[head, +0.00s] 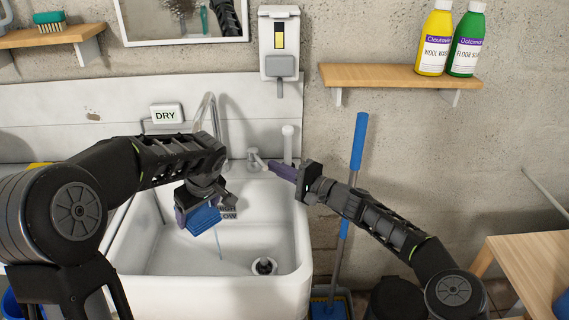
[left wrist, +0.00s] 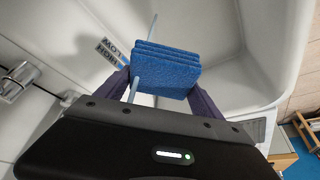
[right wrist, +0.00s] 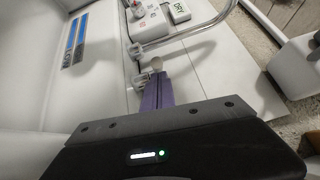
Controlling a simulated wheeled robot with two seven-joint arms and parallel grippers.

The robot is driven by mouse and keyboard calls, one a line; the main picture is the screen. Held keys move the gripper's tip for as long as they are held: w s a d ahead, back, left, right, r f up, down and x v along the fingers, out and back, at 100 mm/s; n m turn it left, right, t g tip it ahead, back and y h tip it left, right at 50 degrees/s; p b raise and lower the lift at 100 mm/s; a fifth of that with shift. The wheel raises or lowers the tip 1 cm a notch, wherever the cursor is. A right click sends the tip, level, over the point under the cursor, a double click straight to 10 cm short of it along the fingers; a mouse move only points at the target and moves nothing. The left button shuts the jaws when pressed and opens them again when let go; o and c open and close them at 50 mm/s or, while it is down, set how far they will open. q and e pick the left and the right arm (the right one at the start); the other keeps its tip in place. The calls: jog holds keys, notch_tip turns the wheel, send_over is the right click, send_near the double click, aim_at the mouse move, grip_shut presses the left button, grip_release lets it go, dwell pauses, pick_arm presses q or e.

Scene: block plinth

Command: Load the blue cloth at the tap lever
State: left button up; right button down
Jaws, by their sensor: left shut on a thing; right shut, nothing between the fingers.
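The blue cloth (head: 204,220), a folded ribbed stack, is held over the sink basin (head: 165,262). My left gripper (head: 192,215) is shut on it; the left wrist view shows the cloth (left wrist: 165,70) between its purple fingers. A thin pale-blue water stream (head: 219,243) shows below the cloth. I cannot tell whether it strikes the cloth. The tap lever (head: 256,160) stands at the sink's back. My right gripper (head: 272,168) is shut and empty, its fingertips close by the lever's round knob (right wrist: 157,64); contact is unclear.
A DRY sign (head: 166,113) stands behind the sink beside the curved spout (head: 208,100). A HIGH/LOW label (head: 228,213) marks the basin wall, and a drain (head: 264,266) lies at its bottom. A blue-handled broom (head: 358,140) stands to the right. A wooden table (head: 525,260) is far right.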

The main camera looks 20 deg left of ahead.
jog(key=s+d, duration=0.4)
jog(key=d, duration=0.1)
jog(key=s+d, duration=0.1)
jog(key=d, duration=0.2)
jog(key=shift+s+d+f, duration=0.1)
jog(key=shift+s+f, duration=0.05)
jog(key=shift+s, duration=0.25)
jog(key=c, duration=2.1)
grip_release()
